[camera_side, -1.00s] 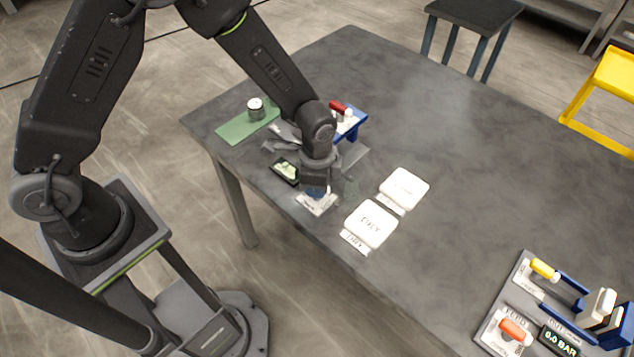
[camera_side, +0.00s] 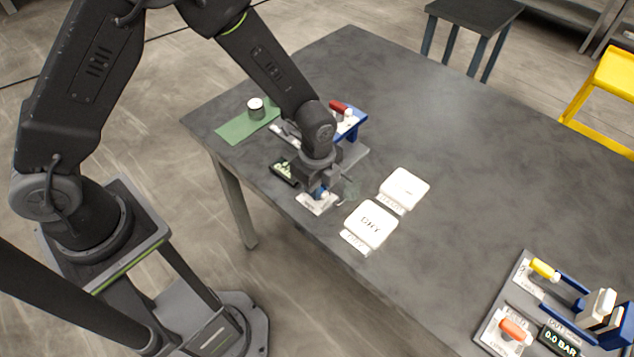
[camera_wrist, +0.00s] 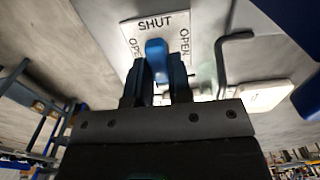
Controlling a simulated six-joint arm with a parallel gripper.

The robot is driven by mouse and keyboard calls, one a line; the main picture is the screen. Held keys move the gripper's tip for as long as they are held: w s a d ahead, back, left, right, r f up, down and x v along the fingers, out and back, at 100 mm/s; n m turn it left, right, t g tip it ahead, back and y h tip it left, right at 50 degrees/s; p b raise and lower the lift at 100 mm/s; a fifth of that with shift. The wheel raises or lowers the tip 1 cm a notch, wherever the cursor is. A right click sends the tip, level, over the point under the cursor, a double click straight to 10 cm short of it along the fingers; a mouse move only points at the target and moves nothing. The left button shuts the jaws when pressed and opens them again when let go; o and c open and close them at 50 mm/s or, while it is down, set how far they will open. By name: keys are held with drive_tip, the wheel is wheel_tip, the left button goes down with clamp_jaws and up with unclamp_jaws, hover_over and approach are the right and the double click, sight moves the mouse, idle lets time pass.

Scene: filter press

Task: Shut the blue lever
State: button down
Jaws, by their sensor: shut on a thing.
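The blue lever (camera_wrist: 156,52) stands between the two fingers of my gripper (camera_wrist: 157,84) in the wrist view, and the gripper is shut on it. Behind the lever is a white label plate (camera_wrist: 130,28) marked SHUT at its middle and OPEN at both sides. The lever's tip points toward the word SHUT in that view. In the side view my gripper (camera_side: 318,190) is low over the table's near edge, with a bit of blue at the fingers above the white plate (camera_side: 312,204). The arm hides much of the press behind it.
A red-handled part with a blue bracket (camera_side: 350,122) is behind my wrist. A dark display (camera_side: 284,171) is left of the gripper. White pads (camera_side: 371,224) lie to its right. A green mat (camera_side: 240,127) holds a small jar (camera_side: 256,107). Another lever station (camera_side: 515,300) is at the lower right.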

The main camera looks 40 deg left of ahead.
idle(0.4)
drive_tip(key=c, duration=1)
unclamp_jaws()
drive_tip(key=shift+c, duration=0.2)
wheel_tip(320, 180, up, 14)
drive_tip(key=shift+f, duration=0.1)
drive_tip(key=s+a+r+n+t, duration=0.1)
drive_tip(key=s+a+r+n, duration=0.2)
drive_tip(key=r+n, duration=0.15)
drive_tip(key=s+a+r+n+t, duration=0.1)
drive_tip(key=s+a+r+n, duration=0.25)
drive_tip(key=r, duration=0.25)
drive_tip(key=s+a+r+n+t, duration=0.1)
drive_tip(key=s+a+r+n, duration=0.1)
drive_tip(key=s+n, duration=0.3)
drive_tip(key=s+a+r+n+t, duration=0.2)
drive_tip(key=s+a+n, duration=0.1)
drive_tip(key=s+n, duration=0.2)
drive_tip(key=shift+s+a+r+t, duration=0.2)
drive_tip(key=shift+a+r+t, duration=0.1)
